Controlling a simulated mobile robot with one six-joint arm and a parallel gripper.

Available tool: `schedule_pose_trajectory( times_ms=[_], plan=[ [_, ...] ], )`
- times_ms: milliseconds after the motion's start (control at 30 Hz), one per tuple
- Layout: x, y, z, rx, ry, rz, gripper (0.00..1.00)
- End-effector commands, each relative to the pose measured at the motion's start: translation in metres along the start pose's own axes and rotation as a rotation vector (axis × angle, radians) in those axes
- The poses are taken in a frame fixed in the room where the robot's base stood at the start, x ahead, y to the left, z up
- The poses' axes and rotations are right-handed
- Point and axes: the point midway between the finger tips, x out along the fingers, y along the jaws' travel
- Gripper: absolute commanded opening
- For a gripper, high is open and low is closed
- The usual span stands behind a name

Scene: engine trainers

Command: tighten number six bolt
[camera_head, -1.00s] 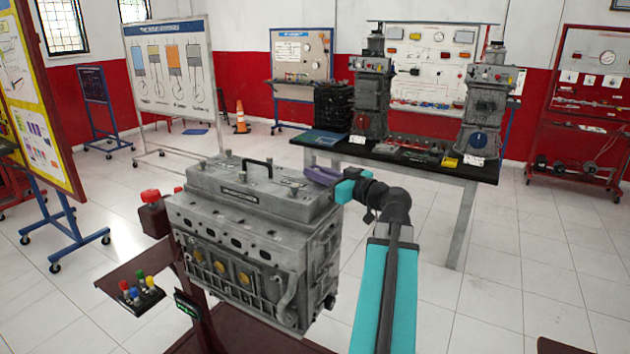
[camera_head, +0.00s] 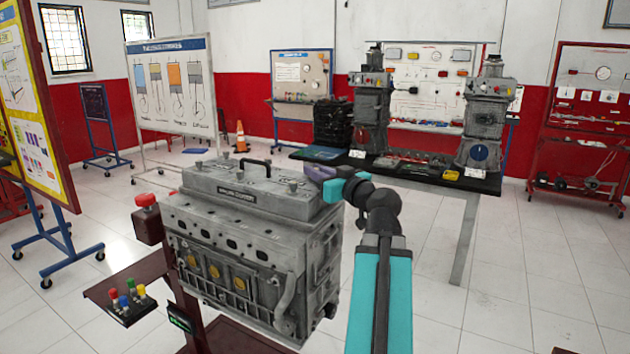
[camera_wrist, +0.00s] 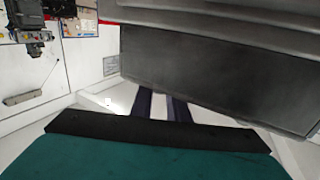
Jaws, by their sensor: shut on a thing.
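The grey engine block (camera_head: 235,265) stands on a dark red stand, with a lettered cover (camera_head: 238,195) and a black handle on top. Several bolts stand up along the cover's edges, such as one near its left corner (camera_head: 197,166). I cannot read bolt numbers, so I cannot tell which is number six. My gripper (camera_head: 316,172), with dark purple fingers behind a teal body, is at the cover's back right corner. In the wrist view its two fingers (camera_wrist: 162,107) run behind a dark grey metal surface. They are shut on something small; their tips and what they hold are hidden.
A red button on a box (camera_head: 146,201) and a small tray with coloured buttons (camera_head: 130,300) are at the engine's left. A black bench (camera_head: 410,172) with machines stands behind. White tiled floor is open to the right.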

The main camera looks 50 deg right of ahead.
Motion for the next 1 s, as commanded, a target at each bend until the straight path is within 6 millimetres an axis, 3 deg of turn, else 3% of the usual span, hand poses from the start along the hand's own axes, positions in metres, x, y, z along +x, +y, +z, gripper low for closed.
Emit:
schedule_pose_trajectory(
  times_ms=[567, 600, 700, 1000],
  plan=[
    [-0.0008, 0.0009, 0.0008, -0.002, -0.002, 0.015, 0.0],
    [-0.0008, 0.0009, 0.0008, -0.002, -0.002, 0.015, 0.2],
    [-0.0006, 0.0006, 0.0006, -0.001, -0.002, 0.014, 0.34],
    [-0.0003, -0.0003, 0.0004, -0.001, -0.001, 0.012, 0.34]
  ],
)
